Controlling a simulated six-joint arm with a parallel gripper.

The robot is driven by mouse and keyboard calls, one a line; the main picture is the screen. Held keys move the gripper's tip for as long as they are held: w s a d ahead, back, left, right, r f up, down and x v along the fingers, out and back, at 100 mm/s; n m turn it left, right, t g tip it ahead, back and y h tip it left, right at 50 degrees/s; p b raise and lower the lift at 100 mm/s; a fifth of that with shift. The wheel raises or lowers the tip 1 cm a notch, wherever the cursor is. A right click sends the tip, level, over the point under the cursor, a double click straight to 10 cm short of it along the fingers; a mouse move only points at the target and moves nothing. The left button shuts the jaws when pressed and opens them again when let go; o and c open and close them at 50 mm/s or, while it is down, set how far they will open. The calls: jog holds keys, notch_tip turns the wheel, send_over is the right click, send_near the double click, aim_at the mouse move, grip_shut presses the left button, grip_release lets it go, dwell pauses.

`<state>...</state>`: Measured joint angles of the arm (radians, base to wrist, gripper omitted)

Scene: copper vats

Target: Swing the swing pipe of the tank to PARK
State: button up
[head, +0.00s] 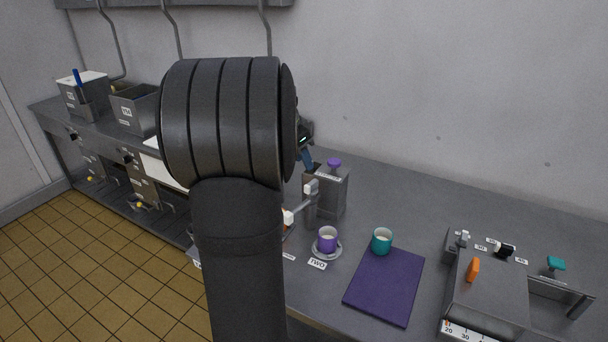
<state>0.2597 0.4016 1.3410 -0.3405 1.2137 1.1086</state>
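My arm stands in the middle of the head view and hides much of the bench behind it. Only a small dark part of my gripper (305,135) shows past the right side of the arm; its fingers cannot be made out. A grey tank-like box (332,196) with a purple knob (334,162) stands just right of the arm. Pale fittings (311,187) stick out at its front left, with another pale end (288,216) lower down. I cannot tell which part is the swing pipe, and no PARK label is readable.
A purple cup (327,236) on a saucer stands by a "TWO" label (317,264). A teal cup (382,240) stands behind a purple mat (386,284). A grey machine (490,290) with an orange lever is at right. Grey bins (134,112) stand at left.

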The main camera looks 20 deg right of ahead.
aim_at(311, 183)
notch_tip(311, 183, up, 7)
jog(key=s+a+n+t, duration=0.1)
jog(key=s+a+n, duration=0.1)
jog(key=a+n, duration=0.1)
jog(key=x, duration=1.7)
jog(key=shift+a+f, duration=0.1)
jog(key=shift+f, duration=0.05)
grip_shut()
